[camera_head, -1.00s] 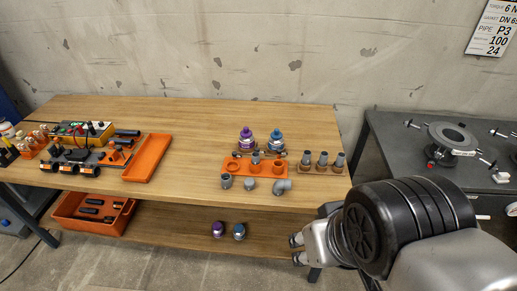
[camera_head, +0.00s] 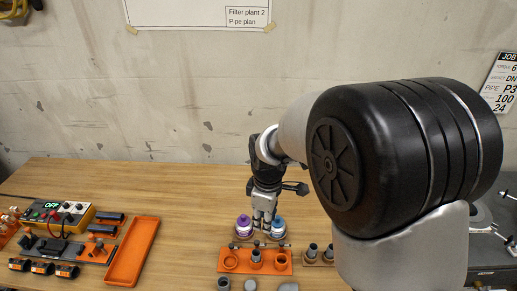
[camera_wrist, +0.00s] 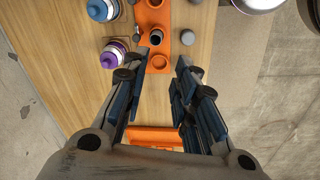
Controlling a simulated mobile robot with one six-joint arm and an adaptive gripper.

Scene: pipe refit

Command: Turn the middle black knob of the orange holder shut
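The orange holder (camera_head: 268,267) lies on the wooden table with three round seats in a row. Its middle seat holds an upright grey pipe piece (camera_head: 256,256). Small dark knobs stand along its back edge, the middle one (camera_head: 257,244) behind the pipe piece; its turn position is too small to tell. In the wrist view the holder (camera_wrist: 163,15) is near the top, with the middle knob (camera_wrist: 137,32) left of the pipe. My gripper (camera_head: 264,220) is above and behind the holder, pointing down. Its fingers (camera_wrist: 163,57) are apart and empty in the wrist view.
A purple-capped bottle (camera_head: 243,227) and a blue-capped bottle (camera_head: 278,228) stand close behind the holder, near my fingers. Grey pipe pieces (camera_head: 312,251) stand to its right. An orange tray (camera_head: 133,250) and a control box (camera_head: 60,213) are at left. The table between is clear.

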